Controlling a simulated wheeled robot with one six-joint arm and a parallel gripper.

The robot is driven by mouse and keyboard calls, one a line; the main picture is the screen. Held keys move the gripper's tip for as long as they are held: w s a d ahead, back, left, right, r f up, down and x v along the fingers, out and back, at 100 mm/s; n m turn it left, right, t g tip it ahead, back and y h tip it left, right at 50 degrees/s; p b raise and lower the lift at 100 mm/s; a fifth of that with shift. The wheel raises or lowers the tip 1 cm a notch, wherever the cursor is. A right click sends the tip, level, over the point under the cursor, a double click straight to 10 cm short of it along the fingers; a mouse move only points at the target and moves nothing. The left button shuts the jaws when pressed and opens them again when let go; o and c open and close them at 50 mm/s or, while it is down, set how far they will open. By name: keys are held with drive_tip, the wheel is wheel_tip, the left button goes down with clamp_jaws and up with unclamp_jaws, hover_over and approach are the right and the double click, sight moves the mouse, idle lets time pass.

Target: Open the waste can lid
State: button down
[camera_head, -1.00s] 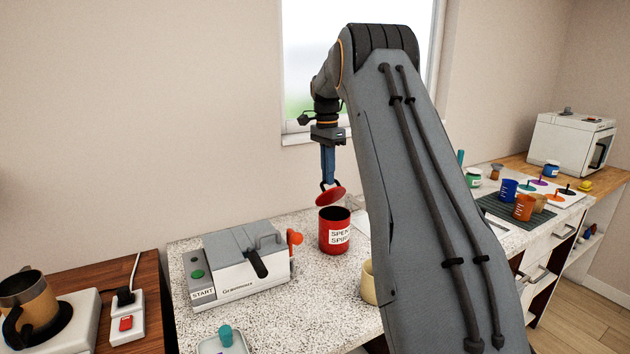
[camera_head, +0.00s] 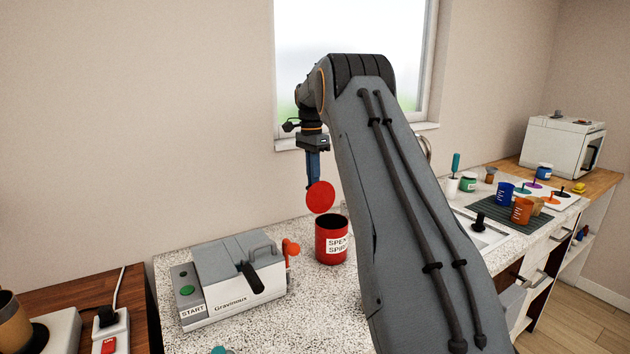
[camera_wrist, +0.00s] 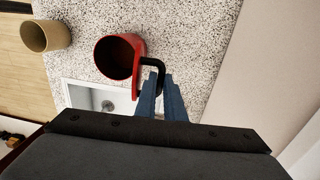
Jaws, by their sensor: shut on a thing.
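The red waste can (camera_head: 331,246), with a white label reading "SPEN… SPIR…", stands upright on the speckled counter. Its dark mouth is uncovered. The round red lid (camera_head: 320,198) is above the can's rear left rim, tilted steeply with its flat face toward the head camera. My gripper (camera_head: 313,182) is just above and behind the lid, its blue fingers pointing down. In the wrist view the fingers (camera_wrist: 160,82) are shut on the lid's black handle (camera_wrist: 153,64), beside the open can (camera_wrist: 114,59). Whether a hinge joins lid and can is unclear.
A tan cup (camera_wrist: 47,36) and a sink (camera_wrist: 85,98) show in the wrist view. Colored containers stand farther right, past my arm.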

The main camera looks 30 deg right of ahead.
drive_tip(key=shift+d+f, duration=0.1)
idle(0.3)
drive_tip(key=c, duration=1.8)
unclamp_jaws()
drive_tip(key=shift+c, duration=0.2)
drive_tip(key=shift+r, duration=0.2)
wheel_tip(320, 180, up, 8)
drive_tip(key=b, duration=0.2)
drive_tip(key=shift+w+f, duration=0.25)
drive_tip(key=shift+w, duration=0.05)
